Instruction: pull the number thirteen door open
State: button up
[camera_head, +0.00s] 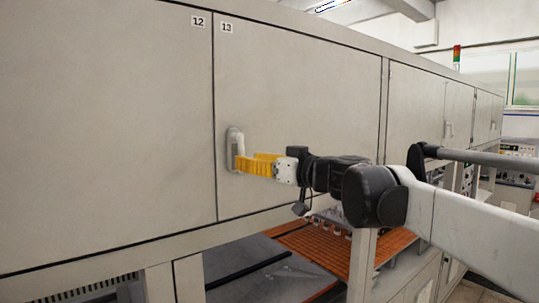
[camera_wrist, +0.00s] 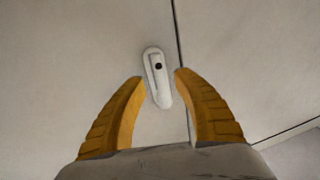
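The number thirteen door (camera_head: 310,110) is a large pale grey panel with a "13" label at its upper left corner; it looks shut, flush with the panels beside it. Its handle (camera_head: 236,150) is a light grey upright latch near the door's left edge. My gripper (camera_head: 240,162) is at the handle, its yellow fingers pointing to it from the right. In the wrist view the handle (camera_wrist: 157,75) shows between and just beyond the two fingertips, with a gap between the fingers. The fingers are open, and I cannot tell whether either touches the handle.
The number twelve door (camera_head: 110,120) adjoins on the left, across a dark seam. More grey cabinet doors (camera_head: 415,105) run on to the right. Below the door is an open bay with an orange slatted surface (camera_head: 325,248) and frame posts (camera_head: 362,262).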

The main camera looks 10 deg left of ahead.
jog(key=shift+x, duration=1.65)
jog(key=shift+c, duration=0.4)
grip_shut()
